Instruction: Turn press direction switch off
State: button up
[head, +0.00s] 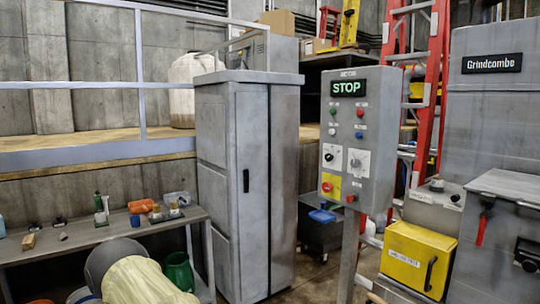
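A grey control box (381,130) stands on a post at right of centre, with a lit green "STOP" sign (348,88) near its top. Below are red, green, white and blue buttons. Two rotary switches sit lower on white plates: a black-knobbed one (329,155) at left and a grey-knobbed one (356,162) at right. Their labels are too small to read, so I cannot tell which is the press direction switch or its setting. A red knob on a yellow plate (330,186) and a red button (350,198) are below.
A tall grey cabinet (250,190) stands left of the box. A low bench (90,245) with bottles and small items is at left. A cream, rounded object (145,282) fills the bottom foreground. A grey machine with a yellow panel (415,258) and a red ladder (437,80) are right.

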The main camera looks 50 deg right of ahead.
aim_at(328, 157)
jog(key=z, duration=0.15)
jog(key=i, duration=1.5)
jog(key=z, duration=1.55)
jog(key=i, duration=0.85)
jog(key=z, duration=0.75)
